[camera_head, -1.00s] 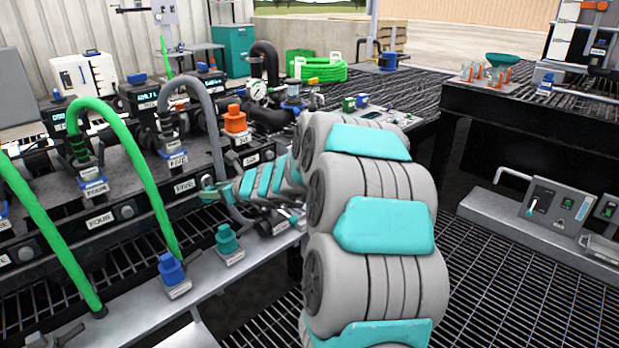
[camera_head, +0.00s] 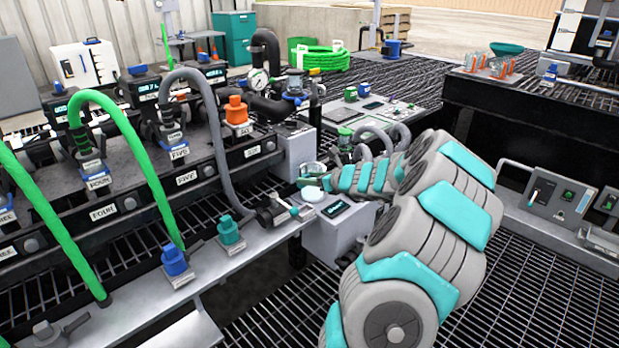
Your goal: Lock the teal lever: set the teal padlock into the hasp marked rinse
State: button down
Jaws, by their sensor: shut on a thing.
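My gripper (camera_head: 312,183) is at the end of my grey and teal arm, over the right end of the front metal shelf (camera_head: 215,265). It is shut on a small teal-green thing (camera_head: 303,181), which is too small to identify surely as the teal padlock. A dark valve with a teal lever (camera_head: 290,207) sits on the shelf just below and left of my gripper. A teal capped fitting (camera_head: 229,231) stands on the shelf further left. I cannot read a rinse mark or make out a hasp. My arm hides part of the area to the right.
A blue capped fitting (camera_head: 174,260) stands further left on the shelf. A green hose (camera_head: 148,170) and a grey hose (camera_head: 212,120) arch down to the shelf. A grey box with a small display (camera_head: 337,209) is close under my gripper. An orange fitting (camera_head: 236,110) stands behind.

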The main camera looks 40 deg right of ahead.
jog(key=shift+f+b, duration=3.25)
jog(key=shift+f, duration=2.2)
jog(key=shift+c, duration=1)
grip_release()
jog(key=v, duration=0.7)
jog(key=shift+s, duration=0.4)
jog(key=shift+r, duration=0.15)
